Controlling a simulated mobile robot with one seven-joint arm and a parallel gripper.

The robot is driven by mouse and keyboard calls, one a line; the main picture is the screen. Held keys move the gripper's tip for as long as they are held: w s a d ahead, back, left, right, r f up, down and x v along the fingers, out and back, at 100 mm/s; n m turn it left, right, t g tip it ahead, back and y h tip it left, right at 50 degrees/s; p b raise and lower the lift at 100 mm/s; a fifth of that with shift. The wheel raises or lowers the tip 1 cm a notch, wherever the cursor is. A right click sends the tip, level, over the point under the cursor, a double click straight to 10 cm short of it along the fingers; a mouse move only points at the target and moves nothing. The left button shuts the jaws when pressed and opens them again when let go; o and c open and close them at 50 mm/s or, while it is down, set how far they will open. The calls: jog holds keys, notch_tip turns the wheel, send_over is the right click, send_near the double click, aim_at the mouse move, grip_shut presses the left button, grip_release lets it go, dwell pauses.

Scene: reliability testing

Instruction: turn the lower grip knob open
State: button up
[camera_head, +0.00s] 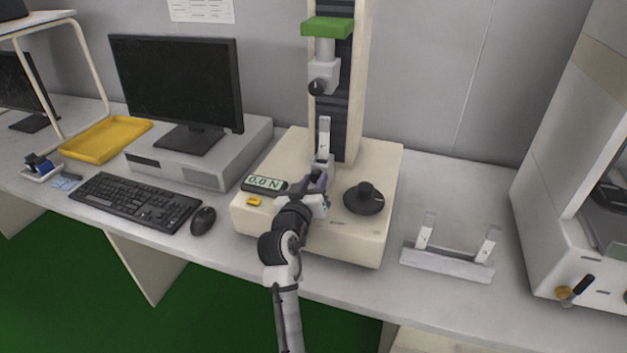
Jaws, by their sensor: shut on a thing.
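The cream test machine (350,238) stands on the grey table with a tall column behind it. My gripper (318,180) is at the lower grip (325,155), in front of it, shut on the lower grip knob, which my gripper and arm mostly hide. How far the knob is turned cannot be told. The upper grip (324,72) hangs from the green crosshead (327,27) and has a black knob (317,88) facing me.
A black round knob (366,198) stands on the machine base just right of my gripper. The display (264,183) reads 0.0 N at left. A mouse (203,221) and keyboard (134,202) lie further left. A metal bracket fixture (447,263) lies to the right.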

jog(key=o, duration=1)
jog(key=shift+c, duration=0.2)
jog(key=b+v, duration=0.3)
jog(key=v, duration=1.1)
jog(key=shift+b, duration=0.3)
